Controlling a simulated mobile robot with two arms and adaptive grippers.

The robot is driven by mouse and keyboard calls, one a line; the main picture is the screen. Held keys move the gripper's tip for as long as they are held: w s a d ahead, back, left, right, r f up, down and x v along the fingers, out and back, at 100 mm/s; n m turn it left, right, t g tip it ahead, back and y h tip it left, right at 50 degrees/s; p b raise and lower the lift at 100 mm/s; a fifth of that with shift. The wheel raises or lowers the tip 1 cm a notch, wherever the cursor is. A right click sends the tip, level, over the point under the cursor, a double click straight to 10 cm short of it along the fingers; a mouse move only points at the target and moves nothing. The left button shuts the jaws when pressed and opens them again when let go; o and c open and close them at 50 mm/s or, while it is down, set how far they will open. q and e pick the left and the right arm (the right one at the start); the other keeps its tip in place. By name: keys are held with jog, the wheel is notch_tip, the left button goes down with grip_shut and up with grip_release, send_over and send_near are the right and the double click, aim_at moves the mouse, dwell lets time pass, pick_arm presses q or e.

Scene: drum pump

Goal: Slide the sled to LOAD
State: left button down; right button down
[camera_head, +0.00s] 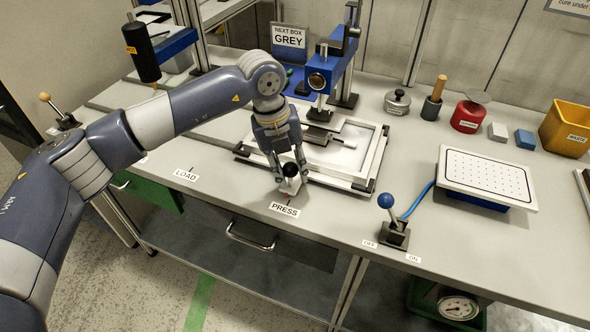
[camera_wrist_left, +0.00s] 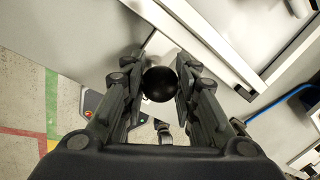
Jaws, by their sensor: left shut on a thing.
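My left gripper (camera_head: 289,173) reaches down at the table's front edge. It is shut on a black ball knob (camera_head: 290,169), which also shows between the fingers in the left wrist view (camera_wrist_left: 160,84). The knob sits on a pale block (camera_head: 289,186) at the front of the sled, just behind the PRESS label (camera_head: 285,209). The sled's white frame (camera_head: 345,180) lies under the blue press (camera_head: 335,65). The LOAD label (camera_head: 186,175) is further left along the front edge. My right gripper is not in view.
A blue-knobbed lever (camera_head: 388,205) stands between OFF and ON labels at the right. A perforated white plate (camera_head: 487,177), a red canister (camera_head: 468,115) and a yellow bin (camera_head: 567,127) stand further right. The tabletop near LOAD is clear.

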pick_arm(q)
jog(key=w+a, duration=0.1)
jog(key=a, duration=0.3)
jog(key=w+a+b, duration=0.1)
jog(key=w+a, duration=0.1)
jog(key=a, duration=0.2)
jog(key=w+a, duration=0.1)
jog(key=a, duration=0.4)
jog(key=shift+w, duration=0.15)
jog(key=w+a, duration=0.1)
jog(key=a, duration=0.3)
jog(key=w+a, duration=0.1)
jog(key=a, duration=0.3)
jog(key=w+a, duration=0.2)
jog(key=a, duration=0.2)
jog(key=shift+d, duration=0.1)
jog(key=c, duration=1.2)
grip_release()
jog(key=shift+r, duration=0.15)
jog(key=r, duration=0.3)
jog(key=a+r, duration=0.1)
jog(key=r, duration=0.3)
jog(key=a+r, duration=0.1)
jog(key=r, duration=0.3)
jog(key=shift+s+a+r, duration=0.1)
jog(key=shift+s+r, duration=0.15)
jog(key=shift+s, duration=0.1)
